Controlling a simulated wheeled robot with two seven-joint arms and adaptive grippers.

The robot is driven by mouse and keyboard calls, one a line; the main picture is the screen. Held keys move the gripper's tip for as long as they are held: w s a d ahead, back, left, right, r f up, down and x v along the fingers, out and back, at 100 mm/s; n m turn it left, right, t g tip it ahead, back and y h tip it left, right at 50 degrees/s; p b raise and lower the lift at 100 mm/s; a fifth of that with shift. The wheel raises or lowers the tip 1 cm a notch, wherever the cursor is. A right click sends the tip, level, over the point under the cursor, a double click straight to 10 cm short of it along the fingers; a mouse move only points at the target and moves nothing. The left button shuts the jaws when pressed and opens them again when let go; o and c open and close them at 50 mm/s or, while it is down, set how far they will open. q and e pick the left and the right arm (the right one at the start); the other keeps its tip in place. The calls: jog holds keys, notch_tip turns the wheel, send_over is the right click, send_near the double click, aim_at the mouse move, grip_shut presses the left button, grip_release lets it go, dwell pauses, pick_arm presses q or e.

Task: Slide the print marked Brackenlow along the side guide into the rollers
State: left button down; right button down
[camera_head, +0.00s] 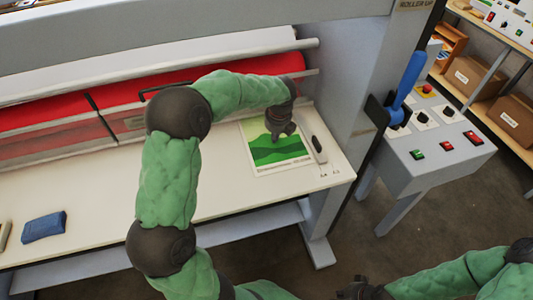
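A print (272,155) with a green hill picture and a white border lies flat on the pale feed table (110,208), near its right end. Its caption is too small to read. A small grey and dark piece (319,149), perhaps the side guide, stands just right of the print. My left gripper (281,134) points down over the upper part of the print and hides some of it. I cannot tell whether its fingers touch the sheet. My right gripper (360,290) is low at the bottom edge, away from the table.
A grey control stand (440,155) with buttons and a blue lever (408,80) is to the right, past the machine's end post (355,70). Shelves with boxes (475,78) are behind it. The table's middle is bare.

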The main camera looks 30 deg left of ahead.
pick_arm(q)
jog(key=shift+w+a+f+p, duration=0.1)
jog(key=shift+w+a+p, duration=0.7)
jog(key=shift+w+a, duration=0.25)
jog(key=shift+a, duration=0.1)
jog(key=shift+w+a+p, duration=0.7)
jog(key=shift+p, duration=0.05)
jog(key=shift+w+a+r, duration=0.1)
jog(key=shift+a+r, duration=0.1)
jog(key=shift+r, duration=0.1)
